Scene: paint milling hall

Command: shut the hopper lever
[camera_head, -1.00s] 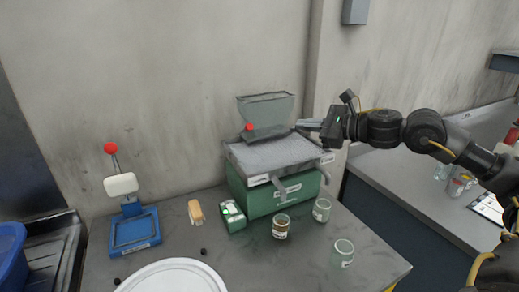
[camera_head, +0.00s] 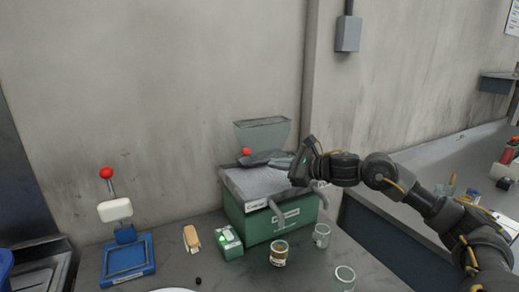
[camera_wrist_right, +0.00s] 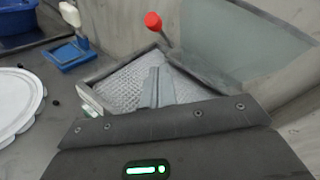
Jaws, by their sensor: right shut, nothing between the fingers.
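The hopper (camera_head: 262,133) is a grey-green bin on top of the green mill (camera_head: 250,222). Its lever ends in a red knob (camera_head: 246,152) at the hopper's front left; the knob also shows in the right wrist view (camera_wrist_right: 152,20), on a short dark stem. My right gripper (camera_head: 276,163) is shut and empty, low over the mill's grey top, just right of the knob. In the right wrist view its fingers (camera_wrist_right: 157,87) lie over the mesh-like top, apart from the knob. My left gripper is out of view.
A blue stand with another red-knobbed lever (camera_head: 106,173) is at the left. A small green box (camera_head: 229,241), a tan-handled brush (camera_head: 191,238) and several jars (camera_head: 279,253) stand around the mill. A grey wall box (camera_head: 348,33) hangs above right.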

